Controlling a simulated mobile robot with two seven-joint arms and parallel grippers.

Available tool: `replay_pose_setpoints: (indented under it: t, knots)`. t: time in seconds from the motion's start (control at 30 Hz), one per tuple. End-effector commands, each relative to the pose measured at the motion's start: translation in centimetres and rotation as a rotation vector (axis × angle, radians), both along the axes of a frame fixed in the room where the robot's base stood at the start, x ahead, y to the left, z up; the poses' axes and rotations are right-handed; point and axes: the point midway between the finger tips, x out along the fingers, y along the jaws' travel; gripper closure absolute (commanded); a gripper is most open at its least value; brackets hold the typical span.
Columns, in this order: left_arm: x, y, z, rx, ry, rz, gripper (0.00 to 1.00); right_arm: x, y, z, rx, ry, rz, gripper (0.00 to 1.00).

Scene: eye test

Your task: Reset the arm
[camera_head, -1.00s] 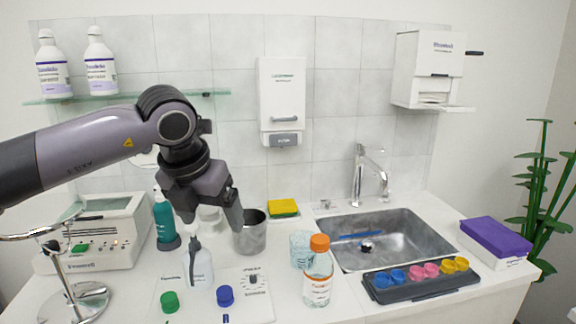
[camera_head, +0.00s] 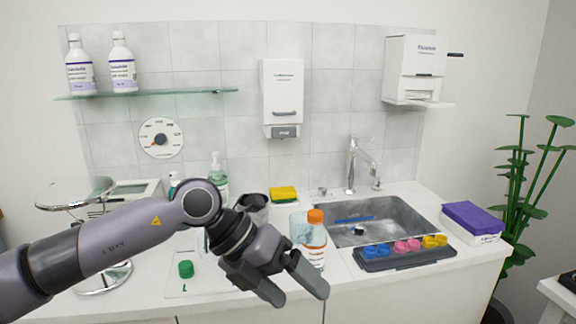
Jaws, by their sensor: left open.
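My left gripper (camera_head: 304,296) hangs at the lower middle of the head view, in front of the counter's front edge. Its two dark fingers are spread apart and nothing shows between them. My left arm (camera_head: 130,238) comes in from the lower left and hides part of the counter behind it. My right gripper is not in view.
An orange-capped bottle (camera_head: 314,246) stands close behind the gripper. A dark tray (camera_head: 405,260) with coloured cups lies in front of the sink (camera_head: 400,215). A green cap (camera_head: 186,269) sits on a white board below the arm. Several bottles and a metal stand are partly hidden.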

Motion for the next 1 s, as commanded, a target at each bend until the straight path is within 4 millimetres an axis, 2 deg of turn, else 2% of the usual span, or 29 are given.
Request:
replay_pose_setpoints:
  t: [0.03,0.1,0.2,0.33,0.47,0.6,0.73,0.87,1.0]
  knots:
    - [-1.4,-1.5,-0.5,-0.095,0.061,-0.018,0.14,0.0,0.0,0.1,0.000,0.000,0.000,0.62]
    - [-3.0,-3.3,-0.5,-0.227,0.133,-0.030,0.14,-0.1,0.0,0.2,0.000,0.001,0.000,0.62]
    - [-4.7,-5.2,0.1,-0.413,0.234,-0.023,0.14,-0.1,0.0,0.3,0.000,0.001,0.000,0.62]
    - [-5.9,-6.6,1.2,-0.650,0.366,0.028,0.14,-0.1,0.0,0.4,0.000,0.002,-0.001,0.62]
    - [-6.0,-6.7,2.2,-0.870,0.493,0.126,0.14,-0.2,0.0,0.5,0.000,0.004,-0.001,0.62]
    - [-5.0,-5.6,2.5,-1.087,0.626,0.283,0.14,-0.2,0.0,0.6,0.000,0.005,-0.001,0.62]
    - [-3.5,-3.5,1.5,-1.259,0.743,0.470,0.14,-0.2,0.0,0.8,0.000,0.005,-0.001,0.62]
    - [-2.0,-0.6,-0.9,-1.396,0.855,0.692,0.14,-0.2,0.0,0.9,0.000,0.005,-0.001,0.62]
    - [-1.0,3.2,-5.1,-1.500,0.964,0.968,0.14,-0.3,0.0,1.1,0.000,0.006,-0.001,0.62]
